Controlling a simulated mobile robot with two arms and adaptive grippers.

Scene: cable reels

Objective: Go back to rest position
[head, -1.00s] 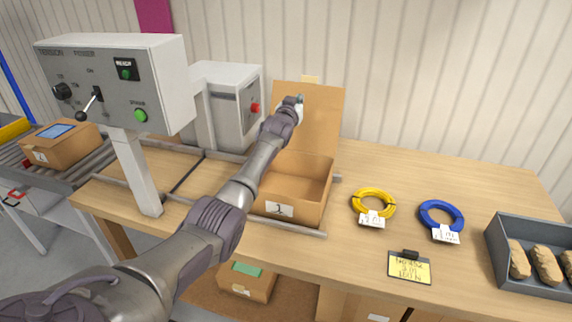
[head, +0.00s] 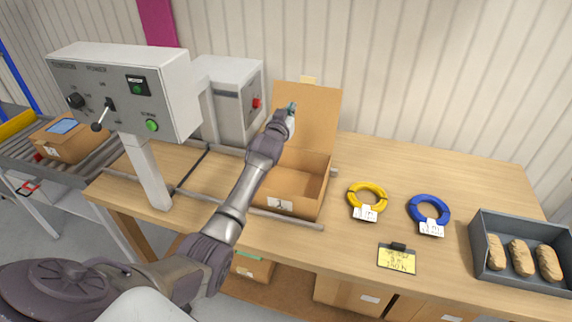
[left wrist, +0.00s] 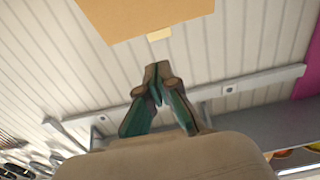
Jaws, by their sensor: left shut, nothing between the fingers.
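My left gripper (head: 291,108) is raised in front of the open lid of a cardboard box (head: 283,205) on the table. In the left wrist view its two fingers (left wrist: 157,82) meet at the tips, with nothing between them. The box lid (left wrist: 140,12) shows at the top of that view, apart from the fingertips. My left arm reaches in from the lower left and covers part of the box's left side. My right gripper is not in view.
A control panel (head: 120,90) on a post and a grey machine (head: 232,95) stand left of the box. A yellow cable coil (head: 352,193), a blue coil (head: 413,210), a yellow card (head: 396,260) and a grey tray (head: 478,255) lie to the right. The back of the table is clear.

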